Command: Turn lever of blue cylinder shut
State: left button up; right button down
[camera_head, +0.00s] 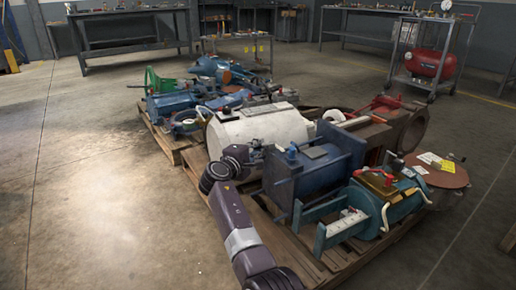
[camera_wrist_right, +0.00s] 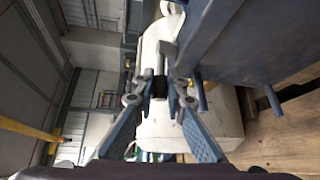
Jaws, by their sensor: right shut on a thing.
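The blue cylinder (camera_head: 308,172) lies on a pallet in the middle of the head view, with flat square end plates. In the right wrist view its blue body (camera_wrist_right: 255,40) fills the upper right. My right gripper (camera_head: 262,152) is at its left end, beside the white tank. In the wrist view the fingers of the right gripper (camera_wrist_right: 160,92) are closed on a small dark lever (camera_wrist_right: 160,85). Where the lever joins the cylinder is hidden, so its angle is hard to tell. My left gripper is not in view.
The white tank (camera_head: 255,128) stands close behind the gripper. A teal cylinder (camera_head: 395,200) is at the near right on the wooden pallet (camera_head: 300,252). More blue parts lie on a pallet behind. A cart with a red tank (camera_head: 430,64) stands far right. The left floor is clear.

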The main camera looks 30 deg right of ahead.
jog(key=c, duration=2)
grip_release()
jog(key=shift+o, duration=0.2)
jog(key=v, duration=0.7)
jog(key=shift+s+a, duration=0.15)
jog(key=shift+a, duration=0.1)
